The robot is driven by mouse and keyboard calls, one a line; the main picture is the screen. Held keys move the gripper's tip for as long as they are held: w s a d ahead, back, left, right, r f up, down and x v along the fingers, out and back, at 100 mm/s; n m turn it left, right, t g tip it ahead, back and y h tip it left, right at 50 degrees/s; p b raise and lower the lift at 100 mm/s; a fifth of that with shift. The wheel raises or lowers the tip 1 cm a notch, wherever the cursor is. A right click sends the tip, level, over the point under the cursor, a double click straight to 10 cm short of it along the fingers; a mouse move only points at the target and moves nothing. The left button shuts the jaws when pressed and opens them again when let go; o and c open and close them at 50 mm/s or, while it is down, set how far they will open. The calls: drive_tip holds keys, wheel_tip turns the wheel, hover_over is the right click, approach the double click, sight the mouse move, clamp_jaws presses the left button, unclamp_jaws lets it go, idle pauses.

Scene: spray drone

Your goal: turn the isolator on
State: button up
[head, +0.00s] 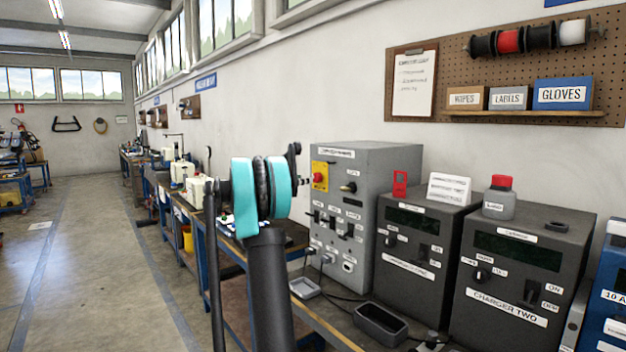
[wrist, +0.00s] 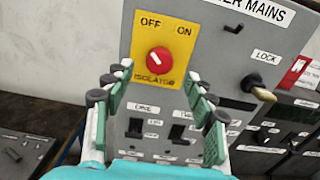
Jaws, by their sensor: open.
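The isolator is a red round knob (wrist: 159,61) on a yellow plate (wrist: 178,42) marked OFF at upper left and ON at upper right. A pale mark on the knob slants up and left, toward OFF. In the head view the knob (head: 319,177) sits at the upper left of the grey power cabinet (head: 388,160). My gripper (wrist: 157,90) is open and empty, facing the panel. Its two fingers lie left and right of the knob in the wrist view, their tips below its level. They look short of the panel; no contact shows.
A lock key or lever (wrist: 262,93) sticks out right of the plate. Black switches (wrist: 178,132) sit below it. Charger two (head: 515,275) and another dark charger (head: 415,245) stand right of the cabinet. A black tray (head: 381,322) and cables lie in front.

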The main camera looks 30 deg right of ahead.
sight(314, 177)
drive_tip(key=d, duration=0.6)
drive_tip(key=shift+w+d, duration=0.15)
drive_tip(key=shift+w, duration=0.1)
drive_tip(key=c, duration=1.2)
